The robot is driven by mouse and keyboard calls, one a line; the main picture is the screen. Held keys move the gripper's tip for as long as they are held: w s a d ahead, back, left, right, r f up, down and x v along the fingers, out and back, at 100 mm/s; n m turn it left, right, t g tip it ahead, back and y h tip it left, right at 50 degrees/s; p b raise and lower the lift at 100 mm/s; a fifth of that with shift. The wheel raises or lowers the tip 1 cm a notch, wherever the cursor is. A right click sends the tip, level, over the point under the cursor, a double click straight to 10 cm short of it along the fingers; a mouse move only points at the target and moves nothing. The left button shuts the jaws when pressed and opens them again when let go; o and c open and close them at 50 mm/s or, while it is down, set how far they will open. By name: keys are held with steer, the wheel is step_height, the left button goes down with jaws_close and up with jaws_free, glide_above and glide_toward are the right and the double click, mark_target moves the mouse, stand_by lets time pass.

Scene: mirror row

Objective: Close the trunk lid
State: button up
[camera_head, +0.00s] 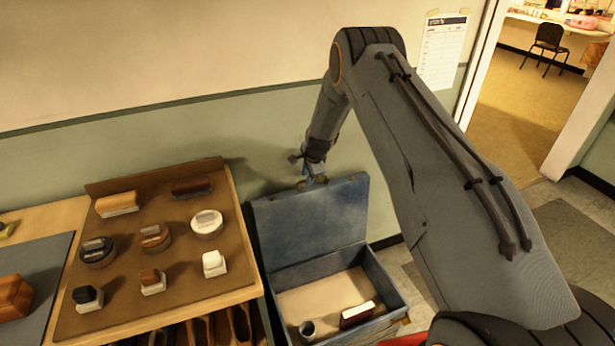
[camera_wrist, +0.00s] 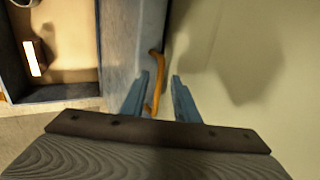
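The blue trunk (camera_head: 277,329) stands open on the floor. Its lid (camera_head: 310,222) is raised upright on the wall side. In the wrist view the lid (camera_wrist: 131,42) is seen edge-on, with a curved orange-brown handle (camera_wrist: 157,72) on its wall-facing side. My gripper (camera_head: 315,178) is at the lid's top edge. In the wrist view my gripper's two blue fingers (camera_wrist: 159,77) are apart, with the handle between their tips. The handle's lower end is partly hidden by the left finger. I see no clear grip on the handle.
A dark-and-white block (camera_head: 357,314) and a small round cup (camera_head: 307,330) lie inside the trunk. A wooden table with a brown board (camera_head: 187,276) of brushes and stamps stands close at the left. The wall (camera_head: 262,155) is close behind the lid.

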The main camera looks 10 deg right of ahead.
steer(key=shift+w+f, duration=0.2)
steer(key=shift+f, duration=0.25)
jaws_close()
